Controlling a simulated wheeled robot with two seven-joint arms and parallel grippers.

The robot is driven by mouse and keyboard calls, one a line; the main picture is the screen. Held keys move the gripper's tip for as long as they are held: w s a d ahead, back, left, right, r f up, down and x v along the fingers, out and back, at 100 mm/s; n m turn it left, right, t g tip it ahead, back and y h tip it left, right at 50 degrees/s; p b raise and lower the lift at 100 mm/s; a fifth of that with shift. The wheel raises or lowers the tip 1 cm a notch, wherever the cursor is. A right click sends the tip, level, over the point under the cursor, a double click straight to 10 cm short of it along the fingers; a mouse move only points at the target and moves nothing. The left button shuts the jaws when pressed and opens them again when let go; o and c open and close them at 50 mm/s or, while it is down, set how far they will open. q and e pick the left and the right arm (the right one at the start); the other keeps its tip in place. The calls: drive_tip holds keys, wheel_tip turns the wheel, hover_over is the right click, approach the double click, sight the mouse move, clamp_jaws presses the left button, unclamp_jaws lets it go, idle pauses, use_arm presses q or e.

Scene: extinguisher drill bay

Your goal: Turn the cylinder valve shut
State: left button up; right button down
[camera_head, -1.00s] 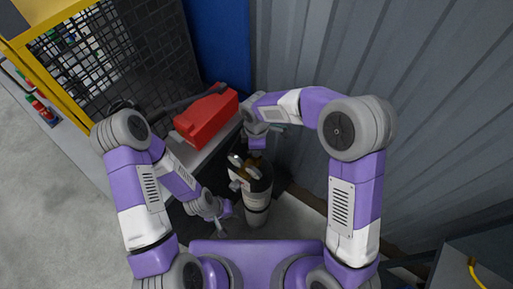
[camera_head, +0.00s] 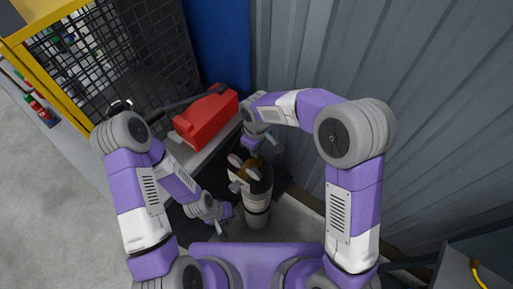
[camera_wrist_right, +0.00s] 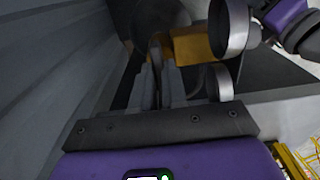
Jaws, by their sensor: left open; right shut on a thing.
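The cylinder (camera_head: 257,202) stands upright on the floor in front of me, dark at the top with a pale band. Its brass valve (camera_head: 254,162) is on top and also shows in the right wrist view (camera_wrist_right: 192,45), with two round, silver-rimmed gauges (camera_wrist_right: 229,28) beside it. My right gripper (camera_head: 251,151) is above the valve. In the right wrist view its fingers (camera_wrist_right: 156,75) are shut on a part of the valve, mostly hidden between them. My left gripper (camera_head: 223,229) is open and empty, low to the left of the cylinder and apart from it.
A red box (camera_head: 206,116) lies on a grey bench left of the valve, with a black bar beside it. A yellow-framed mesh cage (camera_head: 60,100) stands behind at the left. A corrugated grey wall (camera_head: 420,110) closes off the right side.

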idle(0.5)
drive_tip(key=c, duration=1.2)
unclamp_jaws()
drive_tip(key=shift+o, duration=0.2)
wheel_tip(320, 180, up, 8)
drive_tip(key=shift+f+p, duration=0.15)
drive_tip(key=shift+p, duration=0.5)
drive_tip(key=shift+f, duration=0.1)
